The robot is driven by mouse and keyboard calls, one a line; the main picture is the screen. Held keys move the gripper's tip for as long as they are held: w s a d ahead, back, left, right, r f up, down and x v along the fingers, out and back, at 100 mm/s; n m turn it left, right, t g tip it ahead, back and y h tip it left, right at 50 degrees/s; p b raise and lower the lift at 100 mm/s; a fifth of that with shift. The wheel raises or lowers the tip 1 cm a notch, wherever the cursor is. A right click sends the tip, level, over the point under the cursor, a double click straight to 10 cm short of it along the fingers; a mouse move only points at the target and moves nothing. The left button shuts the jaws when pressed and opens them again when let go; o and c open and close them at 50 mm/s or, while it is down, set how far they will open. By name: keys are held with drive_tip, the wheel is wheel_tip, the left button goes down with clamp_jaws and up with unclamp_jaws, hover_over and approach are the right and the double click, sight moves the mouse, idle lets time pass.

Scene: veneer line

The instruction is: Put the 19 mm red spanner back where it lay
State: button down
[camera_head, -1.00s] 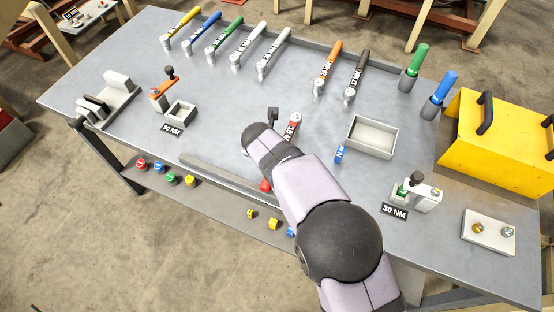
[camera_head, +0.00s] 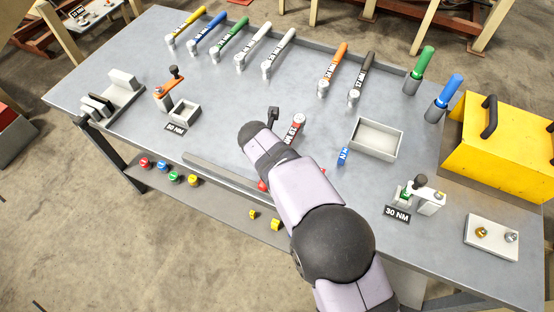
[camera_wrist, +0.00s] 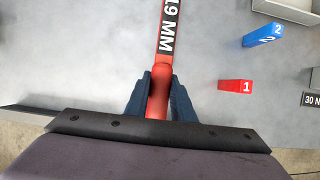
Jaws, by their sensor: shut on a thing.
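The red spanner (camera_head: 296,130), with a white-on-black 19 MM label, is in the middle of the grey bench in the head view. In the wrist view the spanner (camera_wrist: 166,40) runs straight away from me, its far end out of frame. My gripper (camera_wrist: 159,88) is shut on its red handle, one dark finger on each side. I cannot tell whether the spanner touches the bench. To its right in the wrist view are a red block marked 1 (camera_wrist: 235,86) and a blue block marked 2 (camera_wrist: 263,34).
A row of coloured, labelled wrenches (camera_head: 240,45) lies along the back. A grey tray (camera_head: 400,151) and the 30 NM fixture (camera_head: 429,202) stand to the right. A yellow box (camera_head: 505,155) is at the far right. The 50 NM fixture (camera_head: 170,92) stands left. Bare bench lies left of the spanner.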

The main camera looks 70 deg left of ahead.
drive_tip(key=shift+f, duration=0.5)
idle(0.3)
drive_tip(key=c, duration=1.4)
unclamp_jaws()
drive_tip(key=shift+c, duration=0.2)
drive_tip(key=shift+f, duration=0.1)
drive_tip(key=shift+r+p, duration=3.25)
drive_tip(key=shift+r, duration=0.85)
